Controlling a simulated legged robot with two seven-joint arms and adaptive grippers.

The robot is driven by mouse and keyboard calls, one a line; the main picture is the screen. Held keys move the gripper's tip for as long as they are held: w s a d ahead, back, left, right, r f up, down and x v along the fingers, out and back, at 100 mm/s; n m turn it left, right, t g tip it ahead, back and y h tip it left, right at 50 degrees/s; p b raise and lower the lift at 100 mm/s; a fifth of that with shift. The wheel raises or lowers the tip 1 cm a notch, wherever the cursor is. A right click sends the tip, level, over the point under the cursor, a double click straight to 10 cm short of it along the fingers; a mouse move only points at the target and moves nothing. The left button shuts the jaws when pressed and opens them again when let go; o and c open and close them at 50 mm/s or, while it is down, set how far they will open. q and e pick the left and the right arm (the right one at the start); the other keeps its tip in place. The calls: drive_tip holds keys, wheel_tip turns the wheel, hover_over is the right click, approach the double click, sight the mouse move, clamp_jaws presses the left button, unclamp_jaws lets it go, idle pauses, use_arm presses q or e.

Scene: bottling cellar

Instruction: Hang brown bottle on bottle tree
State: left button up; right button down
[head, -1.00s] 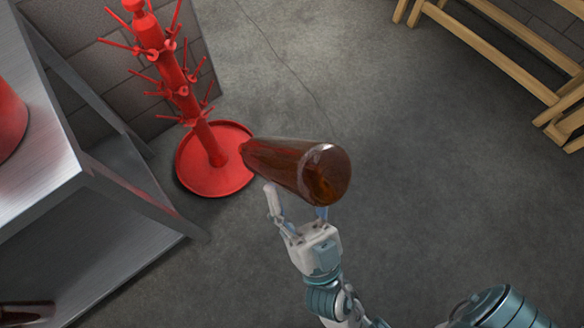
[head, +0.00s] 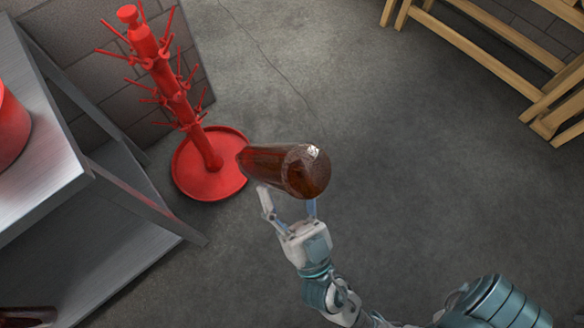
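The brown bottle (head: 270,169) is held in the air, lying nearly level, with its base toward me at the right and its neck end toward the bottle tree. My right gripper (head: 287,196) holds it from below, a finger on either side; the contact is partly hidden by the bottle. The red bottle tree (head: 177,100) stands on the floor at the upper left, with rings of pegs up its post and a round base (head: 190,185). In this view the bottle's neck end overlaps the right rim of that base. No bottle hangs on its pegs. My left gripper is not in view.
A metal table (head: 45,150) with a lower shelf stands at the left, a red object (head: 8,128) on its top. A dark bottle-like object (head: 27,315) lies low at the left. A wooden rack (head: 490,55) stands at the upper right. The middle floor is clear.

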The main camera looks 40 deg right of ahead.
drive_tip(key=shift+w+d+r, duration=0.1)
drive_tip(key=shift+w+r, duration=0.05)
drive_tip(key=shift+r, duration=0.4)
drive_tip(key=shift+f, duration=0.1)
drive_tip(key=shift+f, duration=0.1)
drive_tip(key=shift+f+b, duration=0.25)
drive_tip(key=shift+b, duration=0.15)
drive_tip(key=shift+r, duration=0.1)
drive_tip(key=shift+r, duration=0.1)
drive_tip(key=shift+w, duration=0.15)
